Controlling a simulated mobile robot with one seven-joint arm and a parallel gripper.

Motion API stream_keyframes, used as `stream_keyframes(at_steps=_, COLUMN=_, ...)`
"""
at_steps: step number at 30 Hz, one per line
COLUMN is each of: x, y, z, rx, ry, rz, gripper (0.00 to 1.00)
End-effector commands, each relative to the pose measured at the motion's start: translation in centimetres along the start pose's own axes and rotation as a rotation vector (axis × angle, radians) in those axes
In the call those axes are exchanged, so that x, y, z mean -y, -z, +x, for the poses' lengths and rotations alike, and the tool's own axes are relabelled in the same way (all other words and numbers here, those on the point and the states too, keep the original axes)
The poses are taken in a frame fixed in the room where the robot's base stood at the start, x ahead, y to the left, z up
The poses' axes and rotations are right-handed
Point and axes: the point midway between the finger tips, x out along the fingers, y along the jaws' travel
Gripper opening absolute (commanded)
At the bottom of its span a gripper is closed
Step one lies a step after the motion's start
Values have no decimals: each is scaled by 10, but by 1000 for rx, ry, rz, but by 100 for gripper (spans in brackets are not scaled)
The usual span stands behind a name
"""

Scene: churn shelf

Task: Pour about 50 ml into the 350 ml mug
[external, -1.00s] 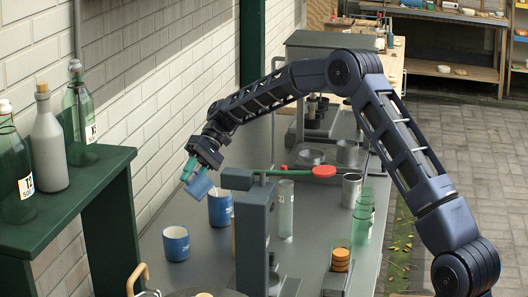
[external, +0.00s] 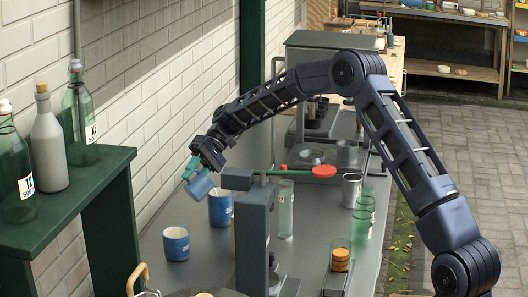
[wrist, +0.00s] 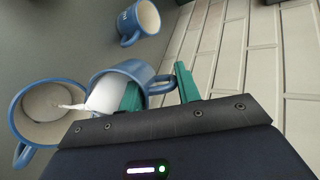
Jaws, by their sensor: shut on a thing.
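My gripper (external: 193,168) is shut on a blue mug (external: 200,187), with the green fingers at its wall. In the wrist view the held mug (wrist: 143,69) is tipped to the left, with white liquid at its mouth. A thin white stream runs from its lip into a blue mug (wrist: 19,124) standing below; that mug also shows in the external view (external: 221,209). Some pale liquid seems to lie inside it. A further blue mug (external: 176,244) stands apart, nearer the external camera; it also shows in the wrist view (wrist: 130,27). The mugs' volume marks are not readable.
A grey post with a green bar and red end (external: 323,171) stands right of the mugs. Clear glasses (external: 285,210) and a metal cup (external: 351,189) stand beyond it. A green shelf (external: 75,205) with bottles is at left, beside the brick wall.

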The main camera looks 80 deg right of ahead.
Motion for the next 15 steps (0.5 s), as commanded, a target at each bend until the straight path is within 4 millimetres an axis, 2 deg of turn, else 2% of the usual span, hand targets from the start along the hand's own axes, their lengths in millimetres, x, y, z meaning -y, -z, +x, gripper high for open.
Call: stream_keyframes(at_steps=15, x=-4, y=0, z=-2, rx=-1, ry=61, rz=-17, gripper=0)
